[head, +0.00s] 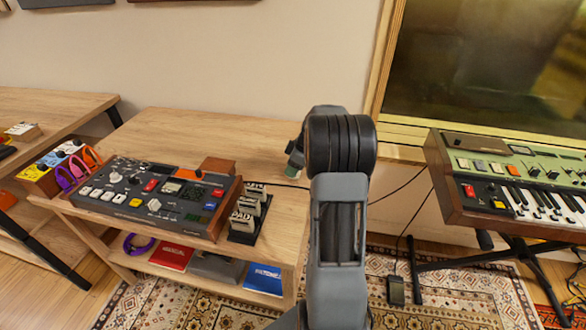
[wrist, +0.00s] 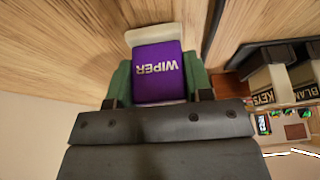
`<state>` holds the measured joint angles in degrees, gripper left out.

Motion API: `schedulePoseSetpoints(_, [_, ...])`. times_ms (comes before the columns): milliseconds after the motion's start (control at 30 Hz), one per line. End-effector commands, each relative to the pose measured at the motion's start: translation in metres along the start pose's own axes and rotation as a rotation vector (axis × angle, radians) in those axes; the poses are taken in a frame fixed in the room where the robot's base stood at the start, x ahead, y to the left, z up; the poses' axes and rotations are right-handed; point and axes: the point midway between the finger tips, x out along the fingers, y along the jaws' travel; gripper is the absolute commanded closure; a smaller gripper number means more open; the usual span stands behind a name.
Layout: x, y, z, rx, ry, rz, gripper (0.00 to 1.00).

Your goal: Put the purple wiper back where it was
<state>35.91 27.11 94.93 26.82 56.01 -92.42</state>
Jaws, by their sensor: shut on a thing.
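The purple wiper (wrist: 158,85) shows in the wrist view as a purple block with pale "WIPER" lettering, upside down in the picture, and a cream edge at its far end. My gripper (wrist: 158,78) is shut on it, with green finger pads on both its sides. In the head view only a bit of green at my gripper (head: 295,156) shows over the right part of the wooden table (head: 180,128); my arm hides the wiper there. A black rack of labelled blocks (head: 246,216) stands to the left of my arm, and its "KEYS" block (wrist: 262,97) shows in the wrist view.
A dark mixer console (head: 150,195) fills the table's front left, with coloured boxes and straps (head: 62,170) beyond its left side. A lower shelf holds red and blue booklets (head: 263,278). A keyboard (head: 510,190) stands at right. The tabletop behind the console is mostly clear.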

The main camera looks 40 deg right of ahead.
Motion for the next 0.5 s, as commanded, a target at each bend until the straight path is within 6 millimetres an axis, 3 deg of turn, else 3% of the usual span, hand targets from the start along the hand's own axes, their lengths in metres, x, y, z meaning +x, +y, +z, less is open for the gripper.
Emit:
schedulePoseSetpoints(433, [0.0093, 0.0003, 0.0041, 0.000, 0.001, 0.002, 0.79])
schedulePoseSetpoints(467, [0.0079, 0.0002, 0.0035, 0.000, 0.001, 0.002, 0.51])
schedulePoseSetpoints(500, [0.0076, 0.0002, 0.0034, 0.000, 0.000, 0.002, 0.47])
